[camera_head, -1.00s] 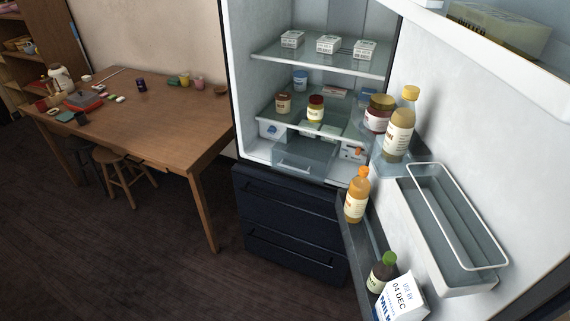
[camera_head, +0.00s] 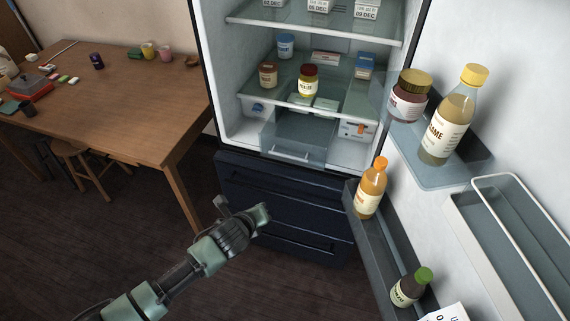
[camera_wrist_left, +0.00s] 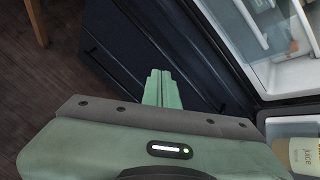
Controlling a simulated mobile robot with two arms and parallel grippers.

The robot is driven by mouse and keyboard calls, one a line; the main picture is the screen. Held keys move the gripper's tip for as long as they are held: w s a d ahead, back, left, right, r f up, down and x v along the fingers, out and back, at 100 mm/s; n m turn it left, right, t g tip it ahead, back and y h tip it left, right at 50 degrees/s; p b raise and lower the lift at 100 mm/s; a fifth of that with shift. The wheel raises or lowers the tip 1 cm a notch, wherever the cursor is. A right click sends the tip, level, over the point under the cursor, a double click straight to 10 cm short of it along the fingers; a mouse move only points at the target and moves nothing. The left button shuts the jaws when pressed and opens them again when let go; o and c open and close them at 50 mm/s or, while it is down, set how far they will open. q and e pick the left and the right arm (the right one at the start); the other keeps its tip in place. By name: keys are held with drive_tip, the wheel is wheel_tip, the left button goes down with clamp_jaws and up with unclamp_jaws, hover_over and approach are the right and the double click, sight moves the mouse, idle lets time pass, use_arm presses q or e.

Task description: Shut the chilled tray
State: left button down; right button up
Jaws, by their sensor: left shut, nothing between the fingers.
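The chilled tray (camera_head: 302,136) is the clear grey drawer low in the open fridge, under the lowest glass shelf. It stands pulled out towards me, with its pale handle (camera_head: 291,155) at the front. In the left wrist view, part of a pale drawer-like edge (camera_wrist_left: 250,22) shows at the upper right. My left gripper (camera_head: 264,213) is in front of the dark lower drawers, below the tray and apart from it. In the left wrist view its green fingers (camera_wrist_left: 161,88) are together and empty. My right gripper is not in view.
The open fridge door stands at the right, its shelves holding a jar (camera_head: 409,95), a sesame bottle (camera_head: 455,115), an orange-capped bottle (camera_head: 371,188) and a green-capped bottle (camera_head: 411,287). Dark lower drawers (camera_head: 285,205) are closed. A wooden table (camera_head: 130,110) stands left.

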use_arm(q)
drive_tip(key=d+r+m+t+h, duration=0.1)
drive_tip(key=d+r+m, duration=0.3)
drive_tip(key=r+m, duration=0.4)
drive_tip(key=w+d+f, duration=0.2)
drive_tip(key=w+d, duration=0.2)
drive_tip(key=w, duration=0.7)
drive_tip(key=shift+w+d, duration=0.15)
drive_tip(key=shift+w, duration=0.2)
drive_tip(key=shift+b, duration=0.3)
